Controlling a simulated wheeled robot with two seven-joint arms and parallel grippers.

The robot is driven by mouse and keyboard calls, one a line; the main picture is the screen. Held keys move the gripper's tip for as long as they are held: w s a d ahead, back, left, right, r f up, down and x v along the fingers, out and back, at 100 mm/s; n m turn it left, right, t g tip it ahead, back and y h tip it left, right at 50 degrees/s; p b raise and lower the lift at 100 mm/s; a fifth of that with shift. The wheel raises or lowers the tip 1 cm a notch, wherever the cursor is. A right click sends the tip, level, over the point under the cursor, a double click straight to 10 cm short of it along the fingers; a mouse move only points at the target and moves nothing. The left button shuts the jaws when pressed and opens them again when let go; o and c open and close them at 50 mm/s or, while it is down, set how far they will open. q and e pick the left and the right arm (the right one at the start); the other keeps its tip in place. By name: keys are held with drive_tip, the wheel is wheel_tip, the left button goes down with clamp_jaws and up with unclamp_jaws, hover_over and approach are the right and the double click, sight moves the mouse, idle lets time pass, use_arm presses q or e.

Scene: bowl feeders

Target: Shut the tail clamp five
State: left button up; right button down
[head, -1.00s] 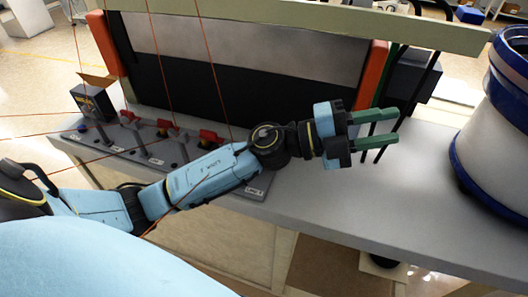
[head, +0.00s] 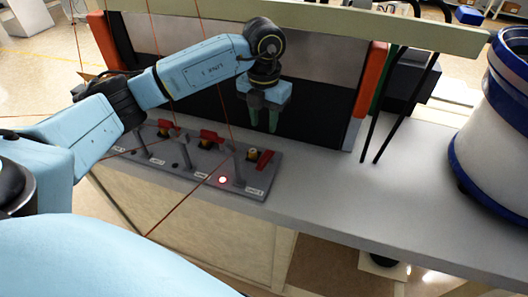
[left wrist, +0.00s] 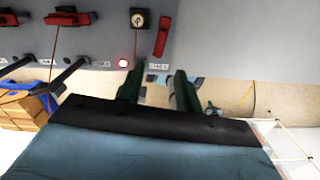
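The tail clamp five, at the right end of the grey panel, has a red bar (head: 265,160) beside a yellow-and-black piece (head: 252,154). In the left wrist view its red bar (left wrist: 162,36) lies crosswise to the neighbouring red bar (left wrist: 70,18). My left gripper (head: 264,125) points down above and behind the panel's right end. Its green fingers are apart and empty, just below the clamp in the left wrist view (left wrist: 158,85). My right gripper is out of view.
The grey panel (head: 215,187) carries more clamp stations to the left, with upright dark posts along its front. A dark framed panel with orange posts (head: 366,80) stands behind. A white-and-blue bowl feeder (head: 490,120) is at right. The table (head: 350,205) between is clear.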

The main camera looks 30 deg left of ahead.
sight(264, 156)
use_arm(q)
wheel_tip(264, 156, down, 12)
drive_tip(key=shift+d+p, duration=0.1)
drive_tip(key=shift+p, duration=0.8)
clamp_jaws()
